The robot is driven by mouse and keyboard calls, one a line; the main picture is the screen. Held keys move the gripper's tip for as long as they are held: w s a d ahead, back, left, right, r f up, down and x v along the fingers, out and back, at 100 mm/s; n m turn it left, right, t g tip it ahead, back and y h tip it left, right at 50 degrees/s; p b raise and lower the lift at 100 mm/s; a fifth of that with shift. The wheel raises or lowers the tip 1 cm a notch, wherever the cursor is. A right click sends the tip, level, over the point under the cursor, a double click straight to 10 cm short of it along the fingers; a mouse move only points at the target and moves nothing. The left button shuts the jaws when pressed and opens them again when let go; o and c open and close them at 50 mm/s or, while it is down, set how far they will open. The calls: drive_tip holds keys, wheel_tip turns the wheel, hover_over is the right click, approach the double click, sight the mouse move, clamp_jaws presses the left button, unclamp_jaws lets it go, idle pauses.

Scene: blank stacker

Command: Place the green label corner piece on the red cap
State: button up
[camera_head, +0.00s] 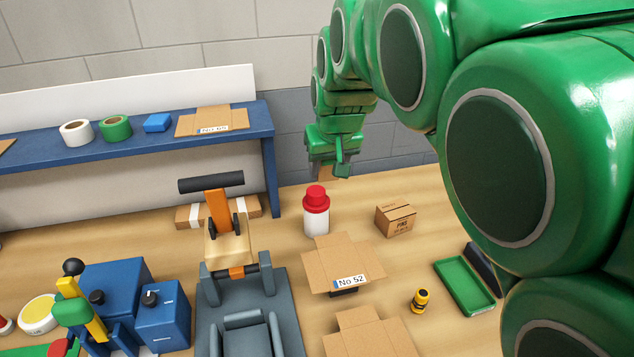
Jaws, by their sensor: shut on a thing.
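My gripper (328,168) hangs near the back wall, fingers pointing down. It is shut on a small tan piece (327,174), mostly hidden between the fingers; no green label shows on it from here. The red cap (316,192) tops a white bottle (316,219) standing upright on the wooden table. The gripper and tan piece appear just above the cap in the picture, with a small visible gap; the distance in depth is hard to judge.
A flat cardboard blank marked No 52 (342,262) lies in front of the bottle. A small carton (395,218) stands to its right. A grey press with a black-handled lever (212,184) is to the left. A green tray (464,287) and a yellow-black item (421,300) lie at right.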

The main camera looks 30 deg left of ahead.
drive_tip(key=w+a+f, duration=0.2)
drive_tip(key=w+a, duration=0.1)
drive_tip(key=w, duration=0.1)
hover_over(316, 189)
drive_tip(key=s+d, duration=0.1)
drive_tip(key=s, duration=0.1)
drive_tip(key=f, duration=0.6)
drive_tip(key=shift+w+d, duration=0.15)
drive_tip(key=shift+w, duration=0.05)
drive_tip(key=shift+w+f, duration=0.2)
drive_tip(key=shift+f, duration=1.6)
drive_tip(key=o, duration=1)
drive_tip(key=shift+f, duration=0.1)
drive_tip(key=v, duration=1.2)
